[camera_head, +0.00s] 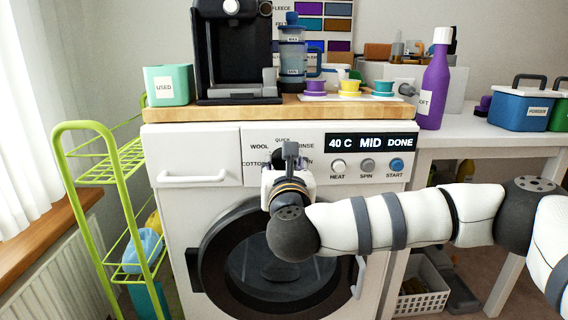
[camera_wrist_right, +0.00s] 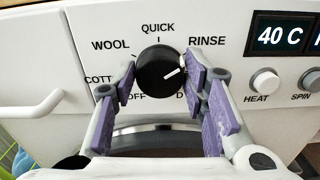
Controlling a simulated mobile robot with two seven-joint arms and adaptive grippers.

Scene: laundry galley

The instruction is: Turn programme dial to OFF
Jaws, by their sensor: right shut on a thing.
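The programme dial (camera_wrist_right: 158,68) is a round black knob on the washing machine's white front panel. Around it are the labels OFF, WOOL, QUICK and RINSE, plus partly hidden ones at left and lower right. Its white pointer line points right and slightly up, below RINSE. My right gripper (camera_wrist_right: 159,78) is shut on the dial, with one purple-padded finger on each side. In the head view, the right gripper (camera_head: 289,158) reaches the panel and hides most of the dial. My left gripper is not in view.
The washing machine's display (camera_head: 370,143) reads 40 C, MID, DONE, above the HEAT, SPIN and START buttons (camera_head: 397,165). The drawer handle (camera_head: 192,179) is left of the dial. The round door (camera_head: 225,262) is below. A wooden top (camera_head: 210,113) holds a coffee machine and cups.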

